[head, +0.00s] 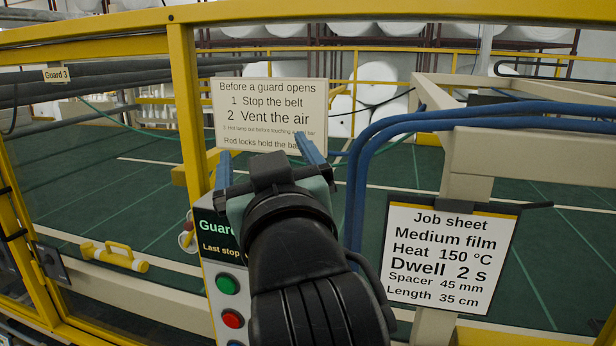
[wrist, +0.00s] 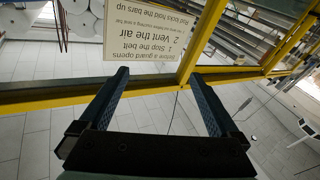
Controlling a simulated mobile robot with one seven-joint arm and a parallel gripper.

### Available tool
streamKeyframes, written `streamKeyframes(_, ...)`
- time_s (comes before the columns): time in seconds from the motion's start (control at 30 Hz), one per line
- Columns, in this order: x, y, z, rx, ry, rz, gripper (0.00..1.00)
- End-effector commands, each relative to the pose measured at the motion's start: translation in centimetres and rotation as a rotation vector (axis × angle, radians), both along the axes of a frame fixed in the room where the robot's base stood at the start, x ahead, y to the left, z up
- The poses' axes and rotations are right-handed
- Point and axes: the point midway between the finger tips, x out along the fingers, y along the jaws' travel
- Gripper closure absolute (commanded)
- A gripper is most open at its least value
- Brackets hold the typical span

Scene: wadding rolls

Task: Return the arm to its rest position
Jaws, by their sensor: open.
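My gripper (head: 267,158) is in the middle of the head view, at the end of my black arm, which reaches up from the bottom. Its two blue fingers are spread wide, with nothing between them. They show just below the sign about opening a guard (head: 270,112). In the wrist view my gripper (wrist: 158,98) is also open and empty. Beyond its fingers are a yellow frame bar (wrist: 155,88) and the same sign (wrist: 145,28), upside down. My arm hides part of the control panel (head: 222,262) behind it.
The panel has a green button (head: 228,284) and a red button (head: 232,319). A job sheet (head: 449,256) hangs at the right, beside blue hoses (head: 362,165). A yellow guard post (head: 187,105) stands left of my gripper. A yellow handle (head: 114,256) is at lower left.

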Motion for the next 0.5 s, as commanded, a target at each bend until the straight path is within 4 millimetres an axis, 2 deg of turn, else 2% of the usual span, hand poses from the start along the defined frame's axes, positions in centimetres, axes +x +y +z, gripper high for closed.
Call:
streamKeyframes(0.03, -2.2, 0.0, 2.8, 0.061, -0.130, -0.010, 0.02)
streamKeyframes(0.1, -5.3, -1.0, 6.2, 0.130, -0.291, -0.041, 0.02)
streamKeyframes(0.2, -9.6, -2.7, 9.6, 0.199, -0.473, -0.084, 0.02)
streamKeyframes(0.33, -13.4, -4.2, 11.7, 0.244, -0.615, -0.125, 0.02)
streamKeyframes(0.5, -14.9, -4.8, 12.5, 0.258, -0.671, -0.142, 0.02)
